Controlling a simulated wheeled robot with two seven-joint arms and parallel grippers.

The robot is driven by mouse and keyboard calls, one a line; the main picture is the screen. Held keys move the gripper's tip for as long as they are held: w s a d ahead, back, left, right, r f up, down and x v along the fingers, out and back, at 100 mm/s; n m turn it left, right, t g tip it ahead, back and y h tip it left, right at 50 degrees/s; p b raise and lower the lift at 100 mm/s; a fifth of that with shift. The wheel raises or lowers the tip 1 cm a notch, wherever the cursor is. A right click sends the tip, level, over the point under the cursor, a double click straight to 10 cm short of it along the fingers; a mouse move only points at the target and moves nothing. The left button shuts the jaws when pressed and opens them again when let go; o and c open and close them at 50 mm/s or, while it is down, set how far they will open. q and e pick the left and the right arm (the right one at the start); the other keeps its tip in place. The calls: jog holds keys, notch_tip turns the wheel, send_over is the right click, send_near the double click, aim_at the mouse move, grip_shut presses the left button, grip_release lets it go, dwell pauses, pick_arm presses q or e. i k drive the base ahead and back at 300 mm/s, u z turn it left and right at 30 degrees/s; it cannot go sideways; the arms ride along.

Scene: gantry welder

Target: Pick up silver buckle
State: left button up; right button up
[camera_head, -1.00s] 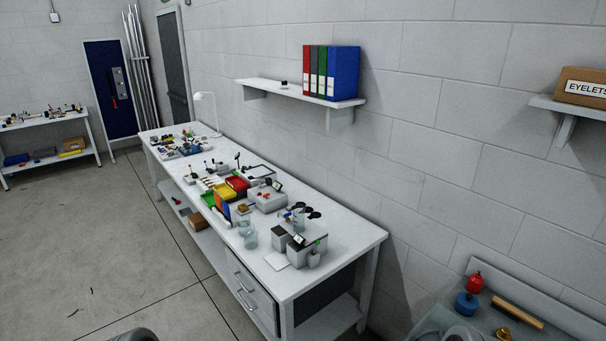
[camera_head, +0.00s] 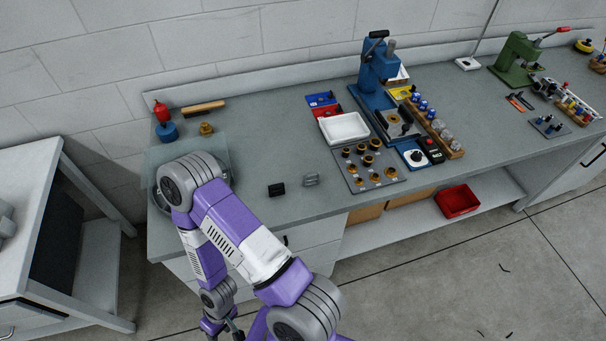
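A small silver-grey buckle (camera_head: 311,179) lies on the grey-green workbench (camera_head: 260,135), near its front edge. A black buckle (camera_head: 276,189) lies just to its left, apart from it. My purple and white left arm is folded in front of the bench's left part. The end of that arm, with what appears to be my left gripper (camera_head: 232,330), hangs low at the bottom edge, below and left of the silver buckle and well apart from it. Its fingers are mostly cut off or hidden. My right gripper is not in view.
A white tray (camera_head: 344,128), a plate of brass parts (camera_head: 369,166) and a blue press (camera_head: 377,75) stand right of the buckles. A red bottle (camera_head: 162,112) and a wooden-handled brush (camera_head: 203,107) are at the back left. The bench behind the buckles is clear.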

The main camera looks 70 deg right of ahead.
aim_at(312, 177)
jog(key=k, duration=0.35)
jog(key=z, duration=1.55)
jog(key=i, duration=0.2)
jog(key=z, duration=0.65)
